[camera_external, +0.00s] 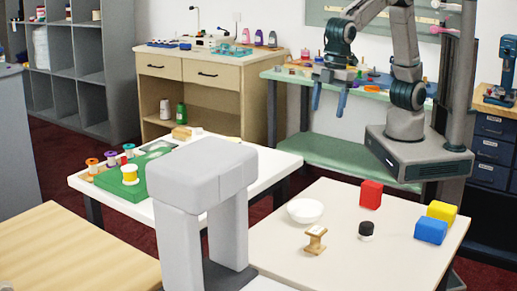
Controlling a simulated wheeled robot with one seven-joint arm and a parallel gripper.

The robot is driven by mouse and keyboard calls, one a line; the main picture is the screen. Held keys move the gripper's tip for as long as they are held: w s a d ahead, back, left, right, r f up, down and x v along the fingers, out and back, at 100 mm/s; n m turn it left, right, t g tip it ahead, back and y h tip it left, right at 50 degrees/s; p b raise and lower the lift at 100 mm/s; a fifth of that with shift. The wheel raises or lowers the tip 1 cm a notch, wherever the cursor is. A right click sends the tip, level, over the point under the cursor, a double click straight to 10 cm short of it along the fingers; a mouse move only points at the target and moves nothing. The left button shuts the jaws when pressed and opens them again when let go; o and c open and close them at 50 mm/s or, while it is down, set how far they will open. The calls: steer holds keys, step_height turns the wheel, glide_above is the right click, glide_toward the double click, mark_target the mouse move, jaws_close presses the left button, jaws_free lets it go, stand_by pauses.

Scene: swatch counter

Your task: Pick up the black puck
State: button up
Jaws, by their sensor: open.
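A small black puck (366,235) with a pale lower part sits on the right-hand table (280,250), near the middle of its top. My gripper (329,107) hangs from my arm at the upper right, above and behind the far edge of that table. Its two blue fingers point down and are apart, with nothing seen between them. It is well clear of the puck.
Around the puck stand a white bowl (305,211), a wooden spool (316,240), a red block (371,194), a blue block (431,230) and a yellow block (442,212). A grey block arch (204,185) stands in the foreground. A white table (265,160) holds a green tray.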

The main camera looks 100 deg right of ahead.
steer(key=s+a+f+n, duration=0.1)
steer(key=a+f+n, duration=0.15)
steer(key=a, duration=0.55)
steer(key=s+a+f+n, duration=0.1)
steer(key=a+f, duration=0.2)
steer(key=a, duration=0.4)
steer(key=n+g+b, duration=0.1)
glide_toward(367, 224)
steer(key=shift+y, duration=0.3)
step_height(367, 224, down, 5)
steer(key=shift+s+d+f+p, duration=0.1)
steer(key=shift+d+p, duration=0.05)
steer(key=shift+p, duration=0.25)
steer(key=shift+w+a+f+p, duration=0.15)
steer(key=shift+a+f+p, duration=0.1)
steer(key=shift+f, duration=0.65)
steer(key=shift+w+a+f+p, duration=0.15)
steer(key=shift+f+p, duration=0.05)
steer(key=shift+f, duration=0.65)
steer(key=shift+w+a+f+p, duration=0.2)
steer(key=shift+f+p, duration=0.05)
steer(key=shift+f, duration=0.65)
steer(key=c, duration=1)
